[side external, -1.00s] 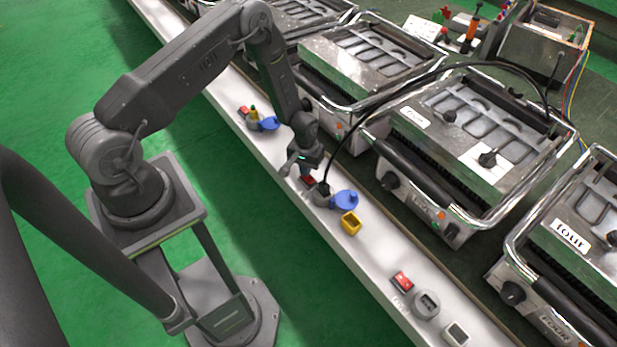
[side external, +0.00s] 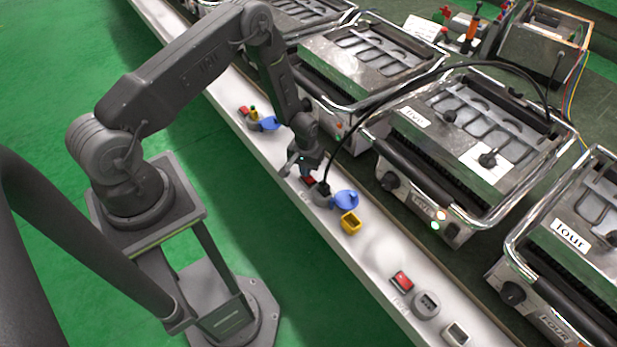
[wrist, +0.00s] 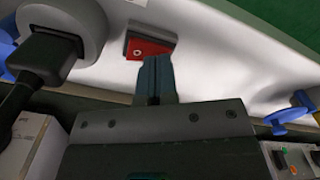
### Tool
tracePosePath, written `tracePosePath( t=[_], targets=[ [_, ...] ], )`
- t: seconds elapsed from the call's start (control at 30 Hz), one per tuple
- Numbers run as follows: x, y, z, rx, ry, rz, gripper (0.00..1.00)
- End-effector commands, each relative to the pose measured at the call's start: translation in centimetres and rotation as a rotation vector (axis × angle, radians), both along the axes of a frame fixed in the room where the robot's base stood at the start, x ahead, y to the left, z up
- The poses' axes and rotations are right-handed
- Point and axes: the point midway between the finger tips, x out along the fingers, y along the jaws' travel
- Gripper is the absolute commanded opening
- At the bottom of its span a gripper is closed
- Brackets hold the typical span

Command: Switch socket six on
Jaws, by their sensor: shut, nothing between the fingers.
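A red rocker switch (side external: 309,180) sits on the white rail beside a grey socket (side external: 322,196) with a black plug in it. In the wrist view the red switch (wrist: 150,47) is in a grey frame, just beyond my fingertips. The plug (wrist: 45,58) is to its left. My gripper (side external: 303,168) is shut and empty, with its fingertips at the switch; the wrist view shows the closed fingers (wrist: 155,68) overlapping the switch's near edge. I cannot tell whether they touch it. The socket's number is not readable here.
A blue cover (side external: 346,199) and a yellow block (side external: 350,222) are beside the socket. Another red switch (side external: 402,281) and an empty socket (side external: 426,305) are nearer on the rail. A grill (side external: 470,150) stands behind, with the black cable arching over it.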

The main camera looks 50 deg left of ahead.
Motion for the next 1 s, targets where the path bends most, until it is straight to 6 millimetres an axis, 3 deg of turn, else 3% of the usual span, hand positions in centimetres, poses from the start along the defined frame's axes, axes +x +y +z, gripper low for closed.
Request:
tracePosePath(
  t=[0.7, 1.0],
  targets=[
    [0.0, 0.0, 5.6, 0.0, -0.001, 0.0, 0.0],
    [0.0, 0.0, 6.3, 0.0, 0.001, 0.0, 0.0]
  ],
)
